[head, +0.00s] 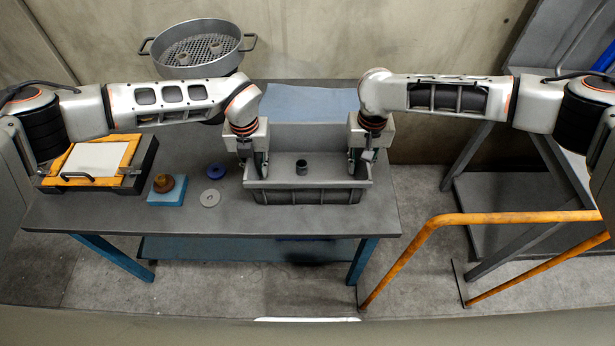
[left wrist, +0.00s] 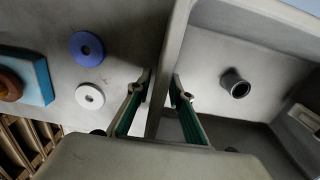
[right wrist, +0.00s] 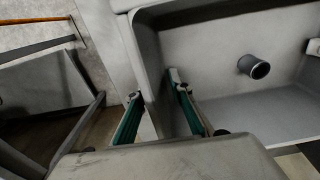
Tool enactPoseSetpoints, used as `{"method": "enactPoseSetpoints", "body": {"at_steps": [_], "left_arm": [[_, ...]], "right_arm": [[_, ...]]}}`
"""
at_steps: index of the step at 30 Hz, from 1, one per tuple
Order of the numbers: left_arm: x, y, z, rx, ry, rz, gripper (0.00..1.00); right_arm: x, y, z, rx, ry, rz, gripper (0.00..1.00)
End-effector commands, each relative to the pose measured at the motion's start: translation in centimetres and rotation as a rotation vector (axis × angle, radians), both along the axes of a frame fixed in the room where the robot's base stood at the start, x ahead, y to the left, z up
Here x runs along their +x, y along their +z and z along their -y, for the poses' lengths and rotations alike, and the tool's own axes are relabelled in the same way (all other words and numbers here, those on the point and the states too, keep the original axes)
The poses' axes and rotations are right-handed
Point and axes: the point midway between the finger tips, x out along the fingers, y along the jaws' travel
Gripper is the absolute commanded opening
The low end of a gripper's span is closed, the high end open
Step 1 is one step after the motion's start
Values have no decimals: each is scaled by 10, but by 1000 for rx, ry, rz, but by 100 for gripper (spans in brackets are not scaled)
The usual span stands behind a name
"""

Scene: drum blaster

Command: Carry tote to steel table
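The grey tote (head: 310,197) is an open rectangular bin on the right part of the grey work table (head: 200,218). A small dark cylinder (head: 301,168) stands inside it; it also shows in the left wrist view (left wrist: 235,84) and the right wrist view (right wrist: 254,67). My left gripper (head: 253,165) straddles the tote's left wall, its fingers close against both sides. My right gripper (head: 361,160) straddles the right wall in the same way. Both look shut on the walls. A grey metal table (head: 530,75), which looks like the steel table, stands at the right, partly behind my right arm.
An orange rail (head: 510,217) stands before the grey metal table. Left of the tote lie a blue ring (head: 216,171), a pale ring (head: 210,198), a blue block (head: 168,196) with a brown knob, and an orange-framed box (head: 126,151). A round sieve pan (head: 200,70) is behind.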

Motion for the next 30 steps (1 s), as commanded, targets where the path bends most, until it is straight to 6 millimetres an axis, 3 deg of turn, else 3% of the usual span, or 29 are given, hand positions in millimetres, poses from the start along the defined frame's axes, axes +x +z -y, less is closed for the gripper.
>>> {"method": "enactPoseSetpoints", "body": {"at_steps": [5, 18, 26, 30], "left_arm": [[1, 16, 1, -2, -1, 3, 21], [-3, 99, 0, 0, 0, 4, 21], [-5, 119, 0, 0, 0, 0, 21], [-5, 120, 0, 1, 1, 0, 21]], "right_arm": [[0, 0, -1, 1, 0, 0, 21], [0, 0, -1, 2, 0, 0, 21], [0, 2, -1, 2, 0, 0, 21], [0, 17, -1, 2, 0, 3, 21]]}}
